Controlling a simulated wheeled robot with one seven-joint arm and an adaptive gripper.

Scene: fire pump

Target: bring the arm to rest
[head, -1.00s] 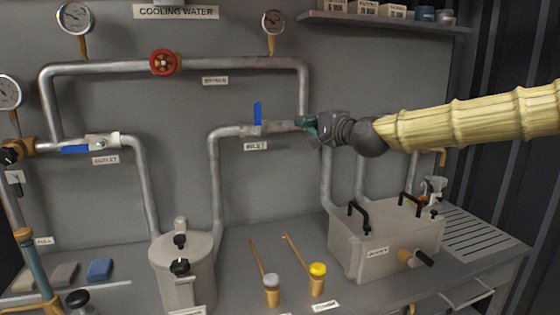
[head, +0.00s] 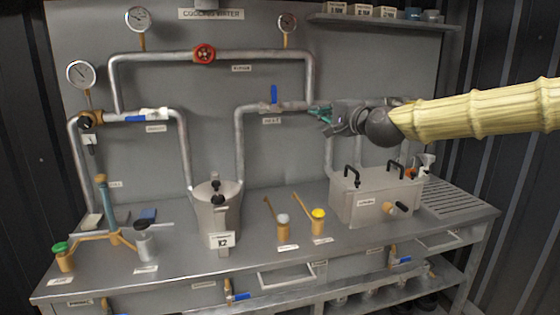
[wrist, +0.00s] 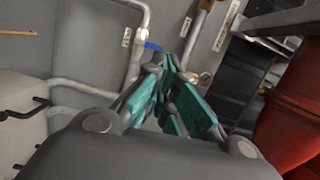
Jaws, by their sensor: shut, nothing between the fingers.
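My gripper (head: 318,114) is at the end of my arm, which comes in from the right in the head view. Its teal fingers are shut and empty, in front of the pipework in the picture. The fingers also show in the wrist view (wrist: 170,100). The inlet valve's blue lever (head: 274,94) stands upright just left of the gripper. I cannot tell whether the fingers touch the pipe behind them.
A steel bench (head: 262,248) runs below. On it stand a lidded pot (head: 216,207) and a lidded box (head: 372,198) with black handles. The bypass's red wheel (head: 204,54) is at upper left. A shelf (head: 380,21) with small boxes is above.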

